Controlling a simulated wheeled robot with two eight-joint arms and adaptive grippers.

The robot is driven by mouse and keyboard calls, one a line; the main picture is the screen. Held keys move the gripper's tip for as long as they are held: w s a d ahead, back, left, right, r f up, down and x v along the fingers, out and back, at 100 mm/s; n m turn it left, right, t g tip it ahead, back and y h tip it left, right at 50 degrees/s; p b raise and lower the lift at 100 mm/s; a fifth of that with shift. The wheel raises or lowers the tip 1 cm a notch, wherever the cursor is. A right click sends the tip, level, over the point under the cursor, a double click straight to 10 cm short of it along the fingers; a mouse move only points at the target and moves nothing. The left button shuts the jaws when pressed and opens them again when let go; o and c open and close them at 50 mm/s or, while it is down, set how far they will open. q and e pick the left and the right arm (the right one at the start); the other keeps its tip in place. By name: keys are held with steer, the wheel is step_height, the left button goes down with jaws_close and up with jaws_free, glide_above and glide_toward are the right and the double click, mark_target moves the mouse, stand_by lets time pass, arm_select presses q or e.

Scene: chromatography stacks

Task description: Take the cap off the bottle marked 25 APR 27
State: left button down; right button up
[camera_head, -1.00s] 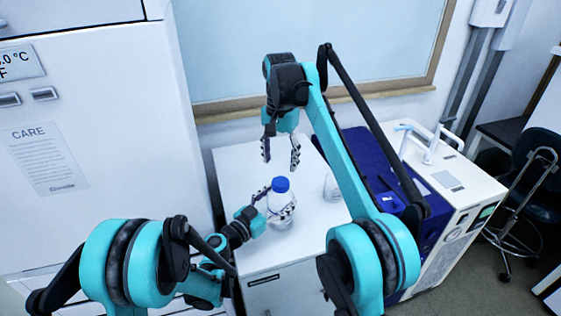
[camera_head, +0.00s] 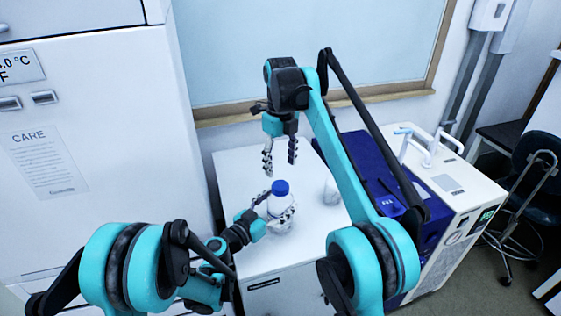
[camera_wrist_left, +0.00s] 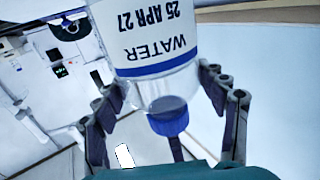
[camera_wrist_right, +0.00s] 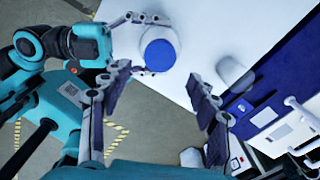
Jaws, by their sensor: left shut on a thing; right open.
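The bottle (camera_head: 281,216) is white with a blue cap (camera_head: 281,187) on it and stands upright at the cabinet top's front. In the left wrist view its label (camera_wrist_left: 155,30) appears upside down and reads WATER, 25 APR 27. My left gripper (camera_head: 279,207) is shut on the bottle's body from the left, below the cap. My right gripper (camera_head: 280,163) is open and empty, pointing down above and behind the cap. In the right wrist view the cap (camera_wrist_right: 159,55) lies between and beyond the open fingers. Whether the bottle touches the top is unclear.
A blue and white machine (camera_head: 450,185) with white tubes is on the right. A tall white unit (camera_head: 100,110) is on the left. The white top (camera_head: 235,170) is otherwise clear.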

mark_target(280, 185)
steer(key=shift+f, duration=3.95)
